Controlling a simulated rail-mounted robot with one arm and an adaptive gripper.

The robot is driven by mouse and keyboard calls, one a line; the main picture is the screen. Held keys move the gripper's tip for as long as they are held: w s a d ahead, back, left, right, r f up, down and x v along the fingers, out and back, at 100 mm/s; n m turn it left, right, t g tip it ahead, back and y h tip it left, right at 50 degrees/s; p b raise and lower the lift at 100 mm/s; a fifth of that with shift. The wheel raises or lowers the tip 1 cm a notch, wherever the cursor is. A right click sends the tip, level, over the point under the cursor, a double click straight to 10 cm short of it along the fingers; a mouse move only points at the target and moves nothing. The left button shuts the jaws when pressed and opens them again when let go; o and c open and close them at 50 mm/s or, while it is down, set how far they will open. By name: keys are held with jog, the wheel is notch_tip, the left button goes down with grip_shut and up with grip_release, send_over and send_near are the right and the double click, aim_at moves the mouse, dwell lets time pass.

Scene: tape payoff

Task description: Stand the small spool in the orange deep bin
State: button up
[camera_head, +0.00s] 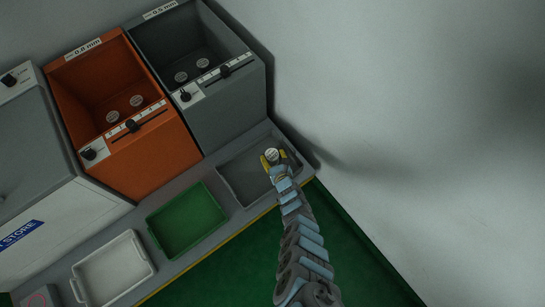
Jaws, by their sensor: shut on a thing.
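The orange deep bin (163,157) stands at the upper left, open at the top, with a slider panel on its front edge. Two small round pale-topped things (124,109) show inside it. My gripper (273,161) is over the dark grey tray at the right end of the shelf, right of and below the orange bin in the picture. It is shut on a small spool (271,154), whose round pale top shows between the yellow fingertips. The spool's lower part is hidden by the fingers, and I cannot tell its height above the tray.
A grey deep bin (235,108) stands right of the orange one, also with two round tops inside. A green tray (188,221), a white tray (113,270) and the dark grey tray (235,178) line the shelf front. A grey cabinet (45,150) stands at left.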

jog(key=shift+f+b, duration=0.2)
jog(key=shift+b, duration=0.1)
jog(key=o, duration=1.2)
jog(key=shift+r, duration=0.15)
